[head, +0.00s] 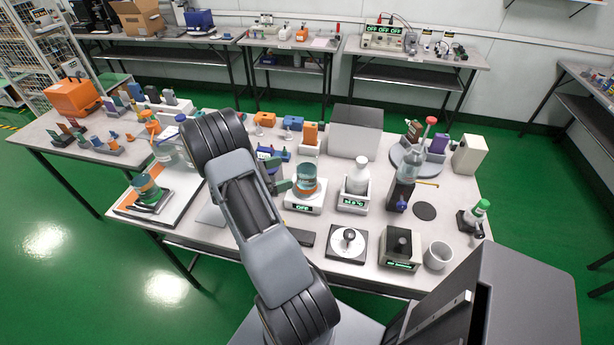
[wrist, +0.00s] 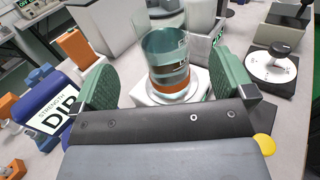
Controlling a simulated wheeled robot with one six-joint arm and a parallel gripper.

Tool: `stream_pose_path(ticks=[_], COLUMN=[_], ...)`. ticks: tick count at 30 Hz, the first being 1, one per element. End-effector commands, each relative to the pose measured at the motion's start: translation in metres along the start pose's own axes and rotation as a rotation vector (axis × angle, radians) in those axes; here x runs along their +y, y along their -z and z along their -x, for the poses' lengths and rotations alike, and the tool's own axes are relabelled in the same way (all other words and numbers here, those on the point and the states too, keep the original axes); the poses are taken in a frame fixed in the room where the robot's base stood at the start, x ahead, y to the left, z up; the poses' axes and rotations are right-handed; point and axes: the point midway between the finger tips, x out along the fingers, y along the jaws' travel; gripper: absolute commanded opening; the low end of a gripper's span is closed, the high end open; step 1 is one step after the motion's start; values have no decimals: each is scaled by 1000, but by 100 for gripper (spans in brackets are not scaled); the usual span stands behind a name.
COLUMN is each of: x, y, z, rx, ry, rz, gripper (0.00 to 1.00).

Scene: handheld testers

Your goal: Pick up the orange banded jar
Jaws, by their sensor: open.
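The orange banded jar (head: 306,184) is a clear teal-tinted jar with an orange band around its lower part. It stands upright on a white scale (head: 303,209) whose display reads OFF. My gripper (head: 279,173) is open and just left of the jar in the head view. It also shows in the wrist view (wrist: 166,76), with a gap visible on each side of the jar.
A white bottle (head: 357,176) stands on another device just right of the jar. A dark block with a white dial (head: 347,243) is in front. A blue tester (wrist: 52,110) and an orange block (wrist: 76,47) are left of my gripper. A grey box (head: 355,132) stands behind.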

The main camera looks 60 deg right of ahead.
Motion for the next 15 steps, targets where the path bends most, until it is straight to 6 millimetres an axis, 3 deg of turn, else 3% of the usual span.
stream_pose_path(ticks=[3, 11, 15], x=[0, -1, -2], y=[-1, 0, -1], z=[-16, -30, -49], rx=[0, 1, 2], ry=[3, 2, 4], rz=[0, 0, 2], gripper=[100, 100, 100])
